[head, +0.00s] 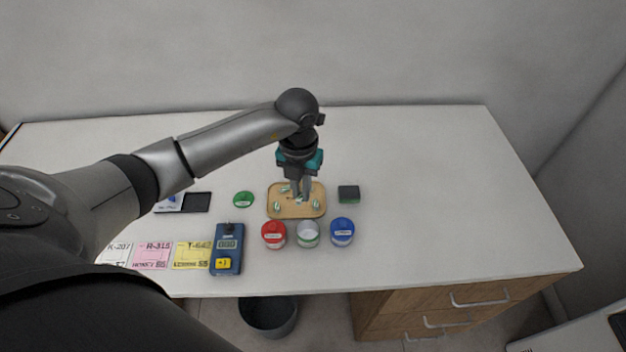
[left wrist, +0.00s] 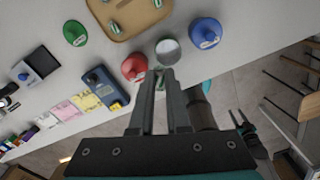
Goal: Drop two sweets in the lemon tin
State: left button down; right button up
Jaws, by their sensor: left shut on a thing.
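My left gripper (head: 300,200) is shut on a small green-and-white sweet (left wrist: 160,84), low over the wooden tray (head: 272,190). Other striped sweets (head: 316,204) lie on the tray, one (head: 277,205) at its left front. In front of the tray stand a red-topped tin (head: 273,234), a pale, open-looking tin (head: 308,234) and a blue-topped tin (head: 342,231). I cannot read which tin is lemon, and the pale tin's contents are unclear. A green lid (head: 243,199) lies left of the tray. My right gripper (left wrist: 238,115) shows in the left wrist view, prongs apart, empty.
A blue meter (head: 227,248) and pink (head: 152,255) and yellow (head: 191,255) label cards lie at the left front. A dark green block (head: 348,193) sits right of the tray. The counter's right side is clear. A bin (head: 268,315) stands below the front edge.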

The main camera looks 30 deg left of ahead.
pick_arm(q)
jog(key=shift+a+f+b, duration=0.1)
jog(key=shift+f+b, duration=0.3)
jog(key=shift+f, duration=0.2)
notch_tip(320, 180, down, 5)
jog(key=b, duration=0.4)
jog(key=shift+r, duration=0.1)
pick_arm(e)
jog(key=f, duration=0.5)
jog(key=shift+a, duration=0.4)
pick_arm(q)
jog(key=c, duration=0.8)
grip_release()
jog(key=shift+r, duration=0.15)
